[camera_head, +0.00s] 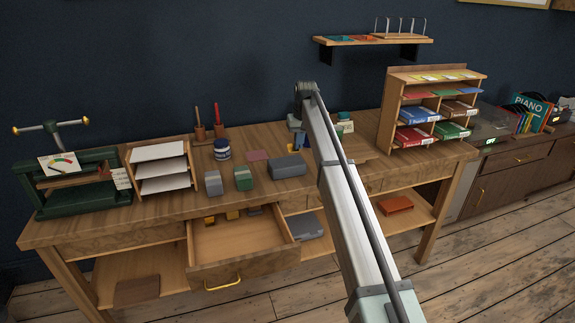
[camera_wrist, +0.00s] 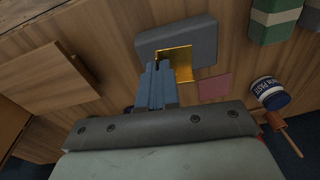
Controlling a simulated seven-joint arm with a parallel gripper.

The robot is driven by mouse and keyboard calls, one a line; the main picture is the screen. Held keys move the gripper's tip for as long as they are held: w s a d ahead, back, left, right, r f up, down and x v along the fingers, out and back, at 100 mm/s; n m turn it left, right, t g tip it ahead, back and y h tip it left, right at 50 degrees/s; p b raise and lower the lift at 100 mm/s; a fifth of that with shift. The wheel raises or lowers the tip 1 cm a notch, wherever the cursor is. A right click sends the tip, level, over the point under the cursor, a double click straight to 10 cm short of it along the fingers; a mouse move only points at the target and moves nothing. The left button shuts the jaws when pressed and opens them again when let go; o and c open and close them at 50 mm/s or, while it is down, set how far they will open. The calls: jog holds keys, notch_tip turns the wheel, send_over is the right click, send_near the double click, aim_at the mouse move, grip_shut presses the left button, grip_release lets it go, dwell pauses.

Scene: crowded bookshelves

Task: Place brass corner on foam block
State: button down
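The brass corner (camera_wrist: 178,62) is a shiny gold piece at my fingertips in the wrist view; a small yellow part of it (camera_head: 291,148) shows beside my gripper in the head view. My gripper (camera_wrist: 157,68) has its blue fingers nearly together, shut on one edge of the brass corner. A dark grey block with rounded edges (camera_head: 287,166), which looks like the foam block, lies on the bench; it also shows in the wrist view (camera_wrist: 190,38). The brass corner overlaps this block's near edge in the wrist view. Whether they touch cannot be told.
A pink pad (camera_wrist: 214,87) and a labelled tin (camera_wrist: 269,93) are near the block. A green block (camera_head: 243,179) and a smaller grey block (camera_head: 213,183) stand to its left. An open drawer (camera_head: 240,243) is below the bench front. A paper sorter (camera_head: 385,115) stands at the right.

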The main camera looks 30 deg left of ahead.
notch_tip(320, 180, up, 3)
send_over(300, 157)
jog(key=shift+n+h, duration=0.3)
jog(key=shift+n, duration=0.2)
jog(key=shift+f, duration=4.85)
jog(key=shift+f, duration=0.15)
jog(key=c, duration=1.4)
grip_release()
jog(key=r, duration=0.8)
jog(key=d+r, duration=0.1)
jog(key=r, duration=0.3)
jog(key=shift+s+r, duration=0.15)
jog(key=shift+s, duration=0.25)
